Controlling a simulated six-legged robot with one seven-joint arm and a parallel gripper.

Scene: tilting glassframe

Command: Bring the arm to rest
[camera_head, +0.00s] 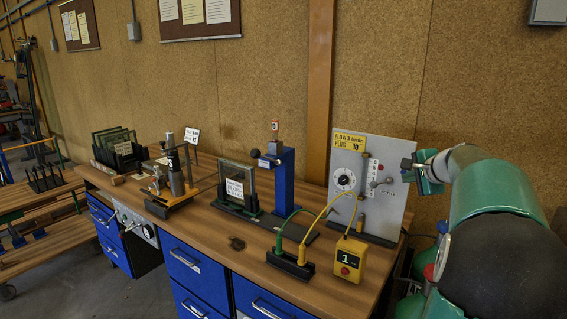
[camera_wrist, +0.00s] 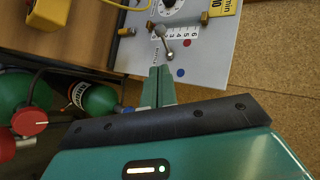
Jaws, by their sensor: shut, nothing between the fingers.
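My gripper (camera_head: 408,167) is at the end of my green arm (camera_head: 490,190), which comes in from the right in the head view. It is in front of the right edge of the grey upright panel (camera_head: 395,203), near a small metal lever (camera_head: 378,184). In the wrist view my gripper (camera_wrist: 160,70) has its two green fingers together with nothing between them. The metal lever (camera_wrist: 164,38) lies just beyond the fingertips, beside a number scale on the panel (camera_wrist: 210,60). I cannot tell whether the fingers touch it.
The workbench (camera_head: 215,245) carries a yellow meter box (camera_head: 350,260) with cables, a blue stand (camera_head: 284,180) and a framed glass plate (camera_head: 237,183). Green cylinders (camera_wrist: 94,97) stand below the bench edge. A cork wall (camera_head: 480,90) closes off the back.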

